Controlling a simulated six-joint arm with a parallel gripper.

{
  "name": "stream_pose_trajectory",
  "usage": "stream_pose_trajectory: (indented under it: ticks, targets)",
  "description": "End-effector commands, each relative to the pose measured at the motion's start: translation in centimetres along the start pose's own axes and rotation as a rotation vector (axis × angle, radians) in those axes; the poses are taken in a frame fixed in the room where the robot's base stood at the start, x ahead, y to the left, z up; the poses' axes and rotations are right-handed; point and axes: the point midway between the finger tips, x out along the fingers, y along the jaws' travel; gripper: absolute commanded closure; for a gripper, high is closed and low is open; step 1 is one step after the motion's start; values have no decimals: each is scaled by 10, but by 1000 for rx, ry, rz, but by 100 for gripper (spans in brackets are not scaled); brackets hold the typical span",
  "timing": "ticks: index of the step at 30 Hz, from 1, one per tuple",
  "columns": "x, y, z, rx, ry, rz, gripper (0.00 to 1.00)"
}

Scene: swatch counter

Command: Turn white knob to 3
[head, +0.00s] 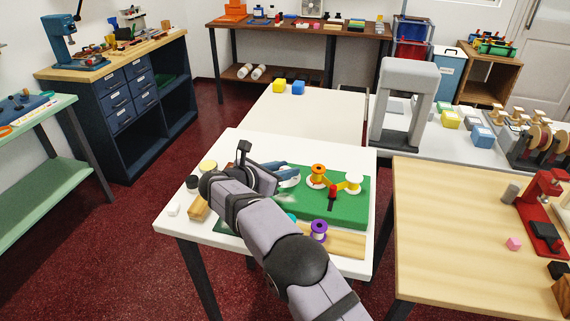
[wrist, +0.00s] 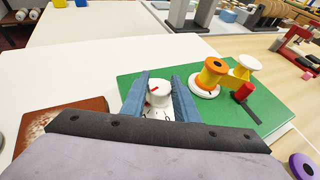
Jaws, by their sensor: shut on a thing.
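The white knob (wrist: 159,94) stands upright on the left part of the green board (wrist: 272,92). It has a red pointer mark on its top, towards the left in the wrist view. My gripper (wrist: 161,82) is shut on the knob, with one blue finger on each side. Some dark dial marks show on the white plate (wrist: 157,115) below the knob, but most are hidden by the fingers and I cannot read which one the pointer faces. In the head view my gripper (head: 286,172) is low over the green board (head: 345,214) and the arm hides part of it.
An orange spool (head: 318,171) on a white disc, a yellow and white piece (head: 353,184) and a red-handled lever (head: 332,193) stand on the board, right of my gripper. A purple spool (head: 318,230) is nearer. The white table (head: 245,141) is clear behind the gripper.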

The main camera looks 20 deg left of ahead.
Motion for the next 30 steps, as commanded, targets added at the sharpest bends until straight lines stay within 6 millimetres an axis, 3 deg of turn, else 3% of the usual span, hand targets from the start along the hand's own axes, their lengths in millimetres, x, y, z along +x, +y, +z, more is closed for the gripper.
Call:
stream_pose_trajectory:
  ticks: [11,12,13,23,30]
  targets:
    - [0,0,1,3,-3,-1,95]
    - [0,0,1,3,-3,-1,68]
    - [0,0,1,2,-3,-1,65]
    - [-2,0,0,1,-1,-2,65]
    - [-24,1,0,1,-2,1,65]
